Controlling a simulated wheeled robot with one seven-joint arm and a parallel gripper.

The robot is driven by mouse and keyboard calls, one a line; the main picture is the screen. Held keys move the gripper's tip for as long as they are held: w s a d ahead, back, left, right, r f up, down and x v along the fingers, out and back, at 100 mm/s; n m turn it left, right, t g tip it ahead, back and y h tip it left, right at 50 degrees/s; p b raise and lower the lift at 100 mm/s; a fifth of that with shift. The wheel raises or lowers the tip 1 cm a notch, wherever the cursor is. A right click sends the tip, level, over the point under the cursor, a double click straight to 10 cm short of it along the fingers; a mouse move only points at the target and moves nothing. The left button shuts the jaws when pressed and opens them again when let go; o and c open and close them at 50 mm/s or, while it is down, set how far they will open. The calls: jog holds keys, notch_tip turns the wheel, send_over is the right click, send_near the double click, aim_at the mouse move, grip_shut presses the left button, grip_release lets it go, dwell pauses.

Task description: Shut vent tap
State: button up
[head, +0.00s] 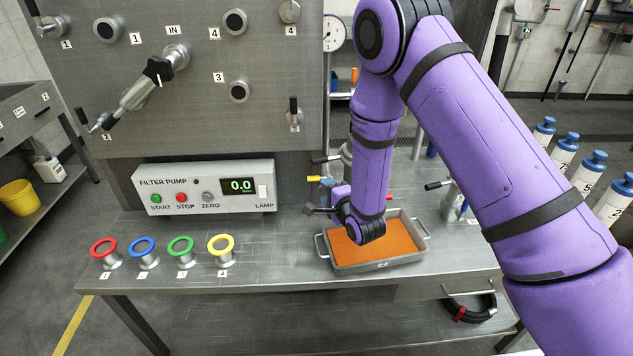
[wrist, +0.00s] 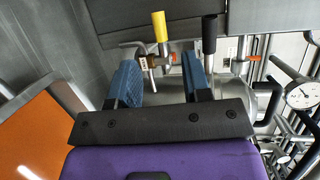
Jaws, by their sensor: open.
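The yellow handle also shows in the head view (head: 314,178), left of my arm. Beside it a second tap has a black handle (wrist: 209,36). My gripper (wrist: 160,72) is open and empty, its blue fingers spread, with the yellow-handled tap between and beyond them. In the head view my forearm hides most of the gripper. Contact with the tap cannot be seen.
A grey tray (head: 375,266) with orange contents sits on the bench below my arm. The filter pump box (head: 208,188) and coloured rings, such as the yellow one (head: 221,243), are to the left. Blue-capped bottles (head: 591,168) stand at right. A gauge (wrist: 302,95) is right in the wrist view.

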aim_at(316, 180)
jog(key=x, duration=0.7)
jog(key=shift+w+f, duration=0.1)
jog(key=shift+w, duration=0.15)
grip_shut()
